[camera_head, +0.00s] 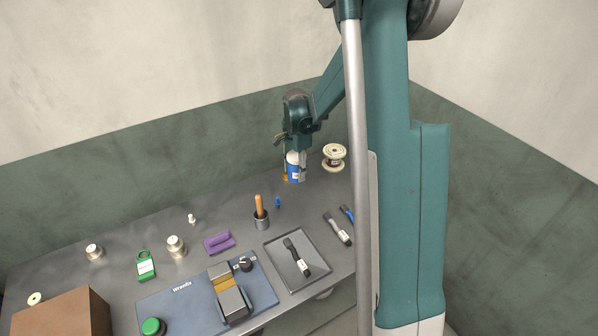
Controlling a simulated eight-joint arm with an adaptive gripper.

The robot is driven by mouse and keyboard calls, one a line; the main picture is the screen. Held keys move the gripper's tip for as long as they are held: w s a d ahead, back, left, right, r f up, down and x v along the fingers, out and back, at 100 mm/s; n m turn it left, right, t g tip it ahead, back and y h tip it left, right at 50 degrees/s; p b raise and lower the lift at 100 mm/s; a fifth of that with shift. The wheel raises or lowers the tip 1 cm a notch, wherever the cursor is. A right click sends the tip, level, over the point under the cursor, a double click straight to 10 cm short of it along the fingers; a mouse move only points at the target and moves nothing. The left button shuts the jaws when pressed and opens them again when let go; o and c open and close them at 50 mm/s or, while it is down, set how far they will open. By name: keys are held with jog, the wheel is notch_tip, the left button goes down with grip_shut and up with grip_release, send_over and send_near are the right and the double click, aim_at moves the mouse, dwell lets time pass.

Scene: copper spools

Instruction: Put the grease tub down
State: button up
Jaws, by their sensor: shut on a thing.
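The grease tub appears to be a small blue cylinder with a white lid (293,172), near the back of the grey table, left of a copper spool. My gripper (299,165) points down at the tub from above and is shut on it. The fingers are small in this view and partly cover the tub's right side. I cannot tell whether the tub's base touches the table.
A pale-flanged spool (334,157) stands close on the right. The back left table area looks clear.

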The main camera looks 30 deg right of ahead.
jog(key=shift+d, duration=0.1)
jog(key=s+d, duration=0.4)
jog(key=d, duration=0.4)
jog(key=s+d, duration=0.4)
jog(key=d, duration=0.5)
jog(key=shift+r, duration=0.15)
jog(key=shift+f+b, duration=0.6)
jog(key=shift+f, duration=2.55)
jog(key=shift+f+b, duration=0.35)
jog(key=shift+f, duration=1.5)
jog(key=shift+f, duration=0.15)
jog(key=o, duration=1.2)
jog(key=shift+c, duration=0.2)
